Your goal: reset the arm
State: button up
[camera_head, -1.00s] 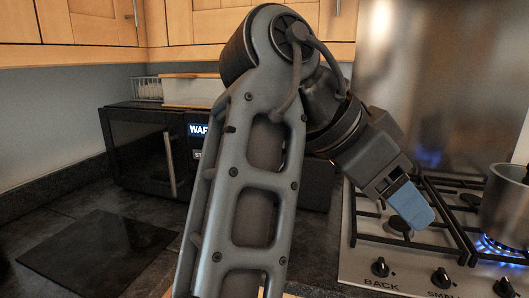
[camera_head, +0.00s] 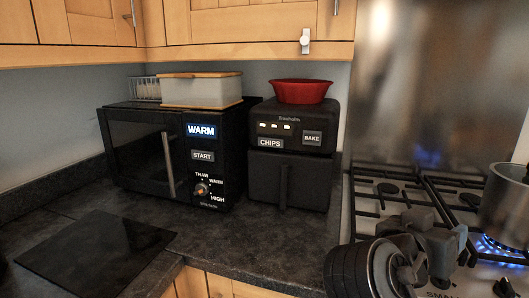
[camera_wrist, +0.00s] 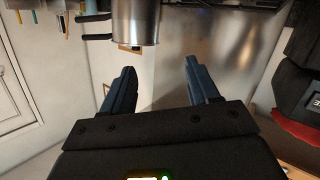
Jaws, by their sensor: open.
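My gripper (camera_wrist: 162,85) is open in the wrist view, its two blue-grey fingers well apart with nothing between them. In the head view my arm is folded low at the bottom right, in front of the gas stove (camera_head: 365,205). The wrist view looks tilted or upside down, with a metal pot (camera_wrist: 135,22) at the top beyond the left finger. The fingertips are hard to make out in the head view.
A black microwave (camera_head: 140,150) and an air fryer (camera_head: 290,185) stand on the dark counter. A red bowl (camera_head: 300,92) sits on the fryer. The pot (camera_head: 505,210) stands over a lit blue flame at right. The counter's left front holds a flat dark board (camera_head: 95,250).

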jog(key=s+f+n+t+y, duration=0.5)
jog(key=s+f+n+y, duration=0.55)
jog(key=s+f, duration=0.6)
jog(key=s+a+r+m+y, duration=0.1)
jog(key=s+a, duration=0.1)
jog(key=s, duration=0.9)
jog(key=s+a+r+m+y, duration=0.1)
jog(key=s+a, duration=0.2)
jog(key=s, duration=0.8)
jog(key=shift+a+r+m+t, duration=0.2)
jog(key=shift+r+m+t, duration=0.05)
jog(key=shift+m+t, duration=0.15)
